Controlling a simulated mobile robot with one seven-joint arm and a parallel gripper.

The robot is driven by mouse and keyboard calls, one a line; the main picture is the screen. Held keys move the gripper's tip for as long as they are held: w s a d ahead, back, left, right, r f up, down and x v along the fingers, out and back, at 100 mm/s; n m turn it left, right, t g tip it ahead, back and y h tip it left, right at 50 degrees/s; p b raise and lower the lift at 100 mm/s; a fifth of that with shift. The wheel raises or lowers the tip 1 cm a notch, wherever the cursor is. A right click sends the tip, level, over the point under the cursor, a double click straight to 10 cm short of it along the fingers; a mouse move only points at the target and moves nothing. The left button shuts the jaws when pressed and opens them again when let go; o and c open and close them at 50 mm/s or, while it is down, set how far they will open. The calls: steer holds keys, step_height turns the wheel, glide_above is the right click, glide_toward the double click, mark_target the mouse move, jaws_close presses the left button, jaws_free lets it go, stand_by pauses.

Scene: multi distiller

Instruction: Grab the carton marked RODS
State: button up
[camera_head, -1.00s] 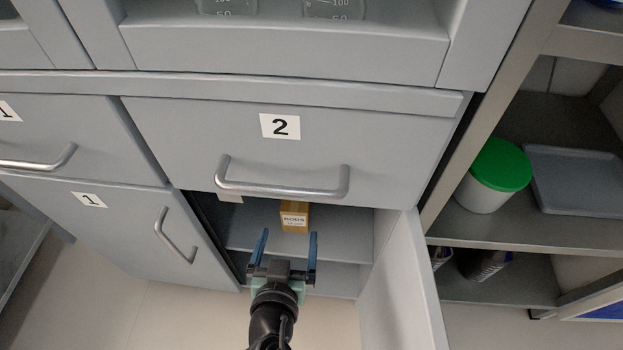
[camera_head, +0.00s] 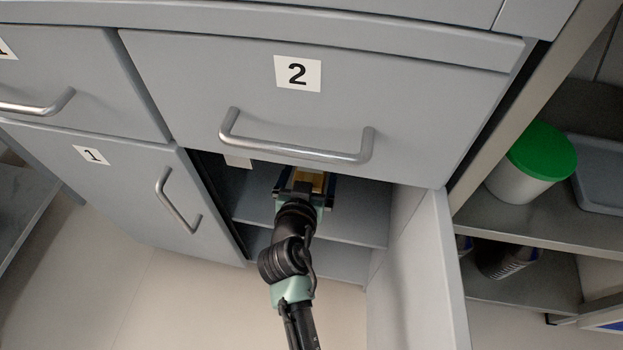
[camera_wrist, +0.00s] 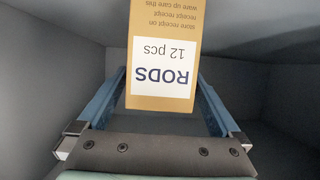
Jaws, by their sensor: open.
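The carton marked RODS (camera_wrist: 163,52) is tan with a white label reading "RODS 12 pcs", upside down in the wrist view. In the head view the carton (camera_head: 308,178) stands on the shelf inside the open cupboard below drawer 2, mostly hidden by my gripper. My gripper (camera_wrist: 160,88) is open, with one blue finger on each side of the carton. A gap shows between the carton and each finger in the wrist view. In the head view my gripper (camera_head: 305,182) reaches into the cupboard at shelf height.
The cupboard door (camera_head: 416,262) stands open on the right. Drawer 2's handle (camera_head: 295,148) juts out just above the opening. A cupboard side wall (camera_head: 214,195) bounds the left. A green-lidded tub (camera_head: 531,165) stands on a separate rack at the right.

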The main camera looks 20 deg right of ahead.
steer(key=shift+x, duration=0.95)
steer(key=shift+c, duration=0.2)
steer(key=c, duration=1.4)
jaws_close()
steer(key=shift+r, duration=0.15)
